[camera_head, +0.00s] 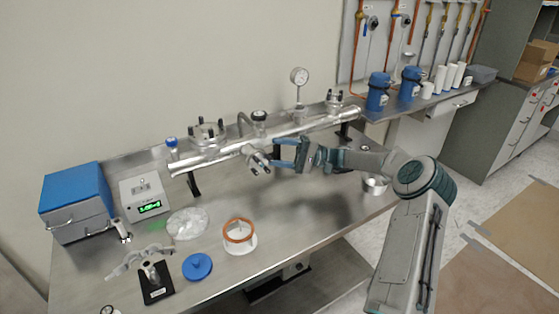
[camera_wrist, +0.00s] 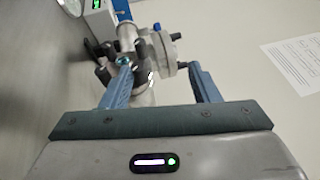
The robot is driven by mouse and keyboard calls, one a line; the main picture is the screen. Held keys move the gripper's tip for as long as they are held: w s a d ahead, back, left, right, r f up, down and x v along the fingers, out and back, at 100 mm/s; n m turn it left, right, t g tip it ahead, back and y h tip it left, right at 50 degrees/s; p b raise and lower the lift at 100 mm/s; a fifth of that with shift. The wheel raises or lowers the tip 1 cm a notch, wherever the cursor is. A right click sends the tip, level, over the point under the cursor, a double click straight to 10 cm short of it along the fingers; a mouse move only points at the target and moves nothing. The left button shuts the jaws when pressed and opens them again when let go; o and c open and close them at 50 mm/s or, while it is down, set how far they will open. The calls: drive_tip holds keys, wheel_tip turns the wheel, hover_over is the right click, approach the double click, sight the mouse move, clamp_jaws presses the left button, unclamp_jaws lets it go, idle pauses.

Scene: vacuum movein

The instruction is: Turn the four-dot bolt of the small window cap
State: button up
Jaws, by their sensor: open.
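The small window cap (camera_head: 258,160) is a metal flange with dark bolts on the front side of the long silver tube. It also shows in the wrist view (camera_wrist: 151,52), ahead of my fingers, with several dark bolts around it. My gripper (camera_head: 284,154) is to the right of the cap, its blue fingers pointing left toward it. In the wrist view my gripper (camera_wrist: 160,75) is open, with the left finger's tip close to or overlapping a dark bolt (camera_wrist: 104,74); I cannot tell if they touch. The right finger is apart from the cap. The dot marks are too small to read.
A blue box (camera_head: 76,194), a grey meter (camera_head: 146,195), an orange-ringed part (camera_head: 239,232) and a blue disc (camera_head: 197,266) stand front left. The bench below my gripper is clear.

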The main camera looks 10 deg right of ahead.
drive_tip(key=o, duration=0.8)
drive_tip(key=d+r, duration=0.1)
drive_tip(key=s+r, duration=0.1)
drive_tip(key=d+r, duration=0.1)
drive_tip(key=r, duration=0.1)
drive_tip(key=shift+s+d, duration=0.3)
drive_tip(key=shift+s+d+r, duration=0.4)
drive_tip(key=shift+s+d, duration=0.05)
drive_tip(key=shift+d, duration=0.2)
drive_tip(key=shift+s+d+r, duration=0.35)
drive_tip(key=shift+s+d, duration=0.05)
drive_tip(key=shift+d, duration=0.2)
drive_tip(key=c, duration=0.9)
drive_tip(key=shift+o, duration=0.2)
drive_tip(key=s+d+r, duration=0.3)
drive_tip(key=d, duration=0.1)
drive_tip(key=shift+d+b, duration=0.3)
drive_tip(key=shift+s, duration=0.1)
